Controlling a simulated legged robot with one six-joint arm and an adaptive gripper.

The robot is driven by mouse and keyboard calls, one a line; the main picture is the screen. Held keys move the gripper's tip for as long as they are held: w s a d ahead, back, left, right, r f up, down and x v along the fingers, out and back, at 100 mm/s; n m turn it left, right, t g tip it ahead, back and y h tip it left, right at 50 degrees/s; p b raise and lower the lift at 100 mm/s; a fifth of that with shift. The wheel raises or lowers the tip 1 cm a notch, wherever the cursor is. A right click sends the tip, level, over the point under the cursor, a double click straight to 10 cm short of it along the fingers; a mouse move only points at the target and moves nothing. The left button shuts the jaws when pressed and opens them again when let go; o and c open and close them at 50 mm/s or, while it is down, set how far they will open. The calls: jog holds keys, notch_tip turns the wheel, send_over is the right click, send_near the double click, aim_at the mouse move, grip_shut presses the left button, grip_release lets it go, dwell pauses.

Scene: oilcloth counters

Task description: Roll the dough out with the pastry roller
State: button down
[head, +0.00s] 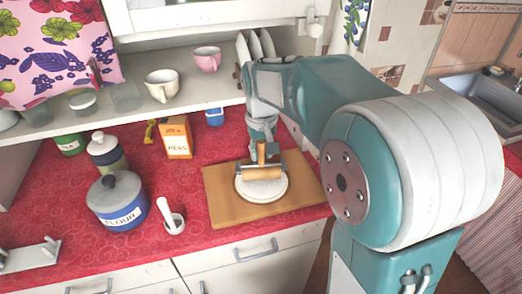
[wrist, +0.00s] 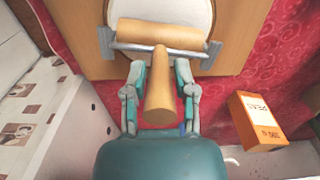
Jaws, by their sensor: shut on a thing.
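The pastry roller (head: 262,174) has a wooden cylinder in a metal frame and a wooden handle. In the wrist view its cylinder (wrist: 160,34) lies across the top, over the dough. The dough (head: 262,190) is a flat, pale round on the wooden board (head: 222,205); part of it also shows in the wrist view (wrist: 195,10). My gripper (wrist: 160,78) is shut on the roller's handle, one finger on each side. In the head view the handle stands up from the roller. The cylinder appears to rest on the dough, but exact contact is hard to tell.
A shelf holds a cream cup (head: 161,86) and a pink cup (head: 207,60).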

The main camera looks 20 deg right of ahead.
jog(key=shift+f, duration=0.3)
dwell(0.4)
jog(key=shift+s+a+f, duration=0.1)
jog(key=shift+s+a, duration=0.1)
jog(key=shift+s, duration=0.95)
jog(key=shift+s+a+f, duration=0.1)
jog(key=shift+s+a, duration=0.1)
jog(key=shift+s, duration=0.9)
notch_tip(320, 180, up, 6)
